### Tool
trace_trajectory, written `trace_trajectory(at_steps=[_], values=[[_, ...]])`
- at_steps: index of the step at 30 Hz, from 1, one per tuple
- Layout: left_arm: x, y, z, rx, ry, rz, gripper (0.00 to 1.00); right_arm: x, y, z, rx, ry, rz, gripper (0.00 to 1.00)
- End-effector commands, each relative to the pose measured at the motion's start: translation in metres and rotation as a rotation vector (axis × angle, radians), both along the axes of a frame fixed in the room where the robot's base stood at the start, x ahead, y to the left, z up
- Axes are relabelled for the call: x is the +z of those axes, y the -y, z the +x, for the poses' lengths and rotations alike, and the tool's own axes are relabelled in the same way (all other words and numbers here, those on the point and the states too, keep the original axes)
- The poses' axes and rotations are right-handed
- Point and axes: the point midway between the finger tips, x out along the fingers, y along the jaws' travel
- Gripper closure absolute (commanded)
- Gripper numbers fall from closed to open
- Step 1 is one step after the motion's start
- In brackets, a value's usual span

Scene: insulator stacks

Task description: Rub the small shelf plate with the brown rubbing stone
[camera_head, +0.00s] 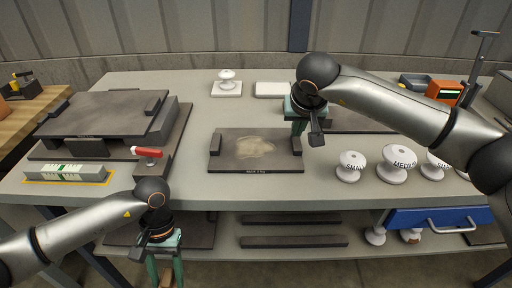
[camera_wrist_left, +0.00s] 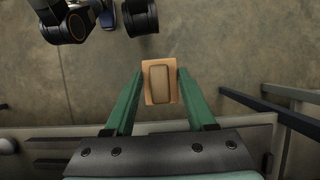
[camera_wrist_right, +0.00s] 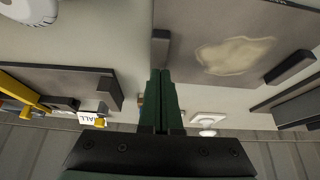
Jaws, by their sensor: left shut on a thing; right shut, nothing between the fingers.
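The small shelf plate (camera_head: 256,150) lies on the grey table in the middle of the head view. It is dark, with an upright block at each side and a pale dusty patch on top. It also shows in the right wrist view (camera_wrist_right: 190,70). My left gripper (camera_wrist_left: 160,80) is shut on the brown rubbing stone (camera_wrist_left: 160,82), below the table's front edge, well left of and lower than the plate. In the head view the stone is mostly hidden. My right gripper (camera_wrist_right: 160,75) is shut and empty, above the plate's right block.
A larger stacked plate (camera_head: 98,117) stands at the left, with a red-handled tool (camera_head: 147,152) and a level (camera_head: 68,172) in front. White insulators (camera_head: 396,163) stand at the right. Another dark plate (camera_head: 350,120) lies behind my right arm. A lower shelf (camera_head: 290,222) holds dark bars.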

Motion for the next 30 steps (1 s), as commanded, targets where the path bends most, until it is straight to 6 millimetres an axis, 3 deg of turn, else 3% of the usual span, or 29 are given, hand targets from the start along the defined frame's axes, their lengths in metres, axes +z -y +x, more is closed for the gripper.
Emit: trace_trajectory(at_steps=[19, 30], values=[[-0.007, 0.000, 0.000, 0.000, 0.000, 0.000, 0.89, -0.011, 0.000, 0.000, 0.000, 0.000, 0.000, 1.00], [0.008, 0.000, 0.000, 0.000, 0.000, 0.000, 0.89, 0.009, 0.000, 0.000, 0.000, 0.001, -0.001, 1.00]])
